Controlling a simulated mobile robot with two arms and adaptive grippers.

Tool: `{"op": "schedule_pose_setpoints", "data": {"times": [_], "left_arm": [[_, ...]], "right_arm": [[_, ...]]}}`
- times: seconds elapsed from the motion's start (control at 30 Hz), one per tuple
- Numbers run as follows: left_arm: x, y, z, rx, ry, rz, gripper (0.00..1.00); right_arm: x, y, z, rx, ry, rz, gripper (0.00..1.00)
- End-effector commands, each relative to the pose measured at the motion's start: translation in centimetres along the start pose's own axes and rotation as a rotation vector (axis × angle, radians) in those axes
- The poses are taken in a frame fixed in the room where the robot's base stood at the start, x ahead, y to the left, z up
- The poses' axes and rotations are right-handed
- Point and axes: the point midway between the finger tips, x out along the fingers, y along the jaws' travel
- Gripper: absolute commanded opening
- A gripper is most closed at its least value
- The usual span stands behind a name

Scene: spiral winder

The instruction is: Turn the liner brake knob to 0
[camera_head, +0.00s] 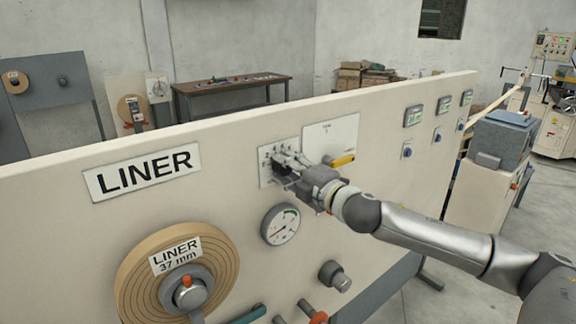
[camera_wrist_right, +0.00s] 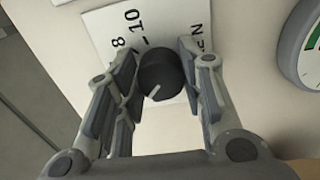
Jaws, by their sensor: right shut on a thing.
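The liner brake knob (camera_wrist_right: 161,72) is a dark round knob on a white scale plate (camera_wrist_right: 165,20). It sits between the two fingers of my right gripper (camera_wrist_right: 160,62), which is shut on it. A pale pointer line shows on the knob face, on its lower side in the right wrist view. The marks 8 and 10 and part of a word ending in EN are readable; the 0 mark is not visible. My left gripper is not in view.
A round gauge (camera_head: 280,225) is just below the gripper. A black knob (camera_head: 334,276) is lower right, and a yellow handle (camera_head: 341,161) is close to the right of the gripper. The liner roll (camera_head: 135,290) sticks out at lower left.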

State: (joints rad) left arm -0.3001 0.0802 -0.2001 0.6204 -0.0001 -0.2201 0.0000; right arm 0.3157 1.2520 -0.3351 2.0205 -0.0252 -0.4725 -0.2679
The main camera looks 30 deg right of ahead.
Motion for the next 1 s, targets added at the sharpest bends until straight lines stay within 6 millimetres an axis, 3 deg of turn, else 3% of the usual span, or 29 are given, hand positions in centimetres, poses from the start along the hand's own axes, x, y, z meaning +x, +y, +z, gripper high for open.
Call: {"op": "schedule_pose_setpoints", "data": {"times": [0.5,1.0], "left_arm": [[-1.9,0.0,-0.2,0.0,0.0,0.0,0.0],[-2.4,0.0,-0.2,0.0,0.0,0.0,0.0]], "right_arm": [[0.0,0.0,-0.1,-0.414,0.002,-0.004,0.12],[0.0,-0.1,-0.1,-0.55,0.003,-0.003,0.12]]}}
